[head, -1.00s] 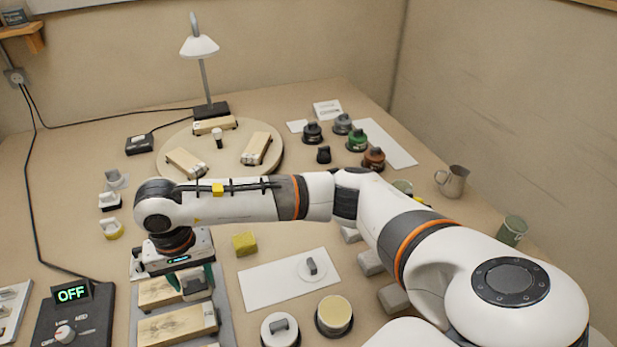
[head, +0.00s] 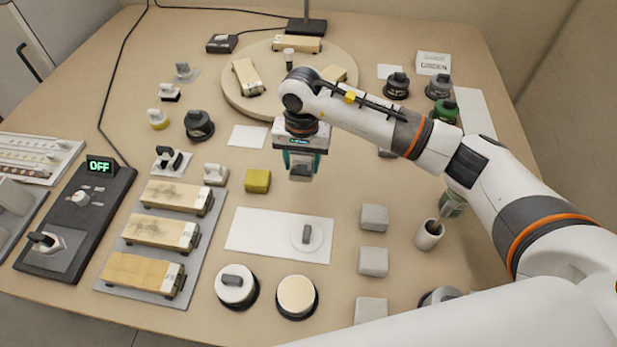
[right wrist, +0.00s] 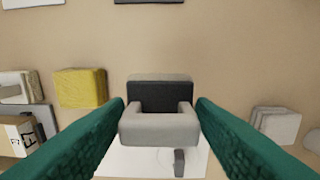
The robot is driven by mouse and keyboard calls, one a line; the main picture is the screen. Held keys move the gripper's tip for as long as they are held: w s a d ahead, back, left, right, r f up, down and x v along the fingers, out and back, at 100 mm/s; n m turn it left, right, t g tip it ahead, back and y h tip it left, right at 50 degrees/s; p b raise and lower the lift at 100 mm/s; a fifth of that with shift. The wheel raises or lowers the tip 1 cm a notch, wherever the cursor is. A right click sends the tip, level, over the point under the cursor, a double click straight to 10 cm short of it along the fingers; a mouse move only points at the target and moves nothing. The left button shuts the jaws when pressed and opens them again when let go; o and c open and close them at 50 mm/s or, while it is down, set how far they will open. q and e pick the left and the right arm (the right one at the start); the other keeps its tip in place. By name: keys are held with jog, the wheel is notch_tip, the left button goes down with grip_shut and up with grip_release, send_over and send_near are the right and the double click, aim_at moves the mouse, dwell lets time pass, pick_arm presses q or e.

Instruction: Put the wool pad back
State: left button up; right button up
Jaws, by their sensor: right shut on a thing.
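My right gripper (head: 300,163) is shut on a small light-grey block with a dark middle (head: 301,173), held above the bench behind the white sheet (head: 262,241). In the right wrist view the held block (right wrist: 159,127) sits between the two green fingers (right wrist: 160,112); its underside is hidden. I cannot tell whether it is the wool pad. A round white pad with a grey handle (head: 307,236) lies on the sheet's right part. A white round pad (head: 235,283) and a cream round pad (head: 297,294) sit on dark bases in front. My left gripper is out of view.
A yellow block (head: 257,181) lies left of the gripper, near a small empty white card (head: 248,137). A grey tray (head: 204,232) holds wooden blocks at left. Several grey blocks (head: 373,261) stand at right. A round turntable (head: 240,105) is behind.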

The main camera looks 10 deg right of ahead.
notch_tip(320, 180, down, 2)
jog(key=shift+a+f, duration=0.1)
notch_tip(320, 180, down, 4)
jog(key=shift+r, duration=0.15)
jog(key=shift+f, duration=0.2)
jog(key=o, duration=0.9)
jog(key=shift+o, duration=0.2)
jog(key=shift+r, duration=0.1)
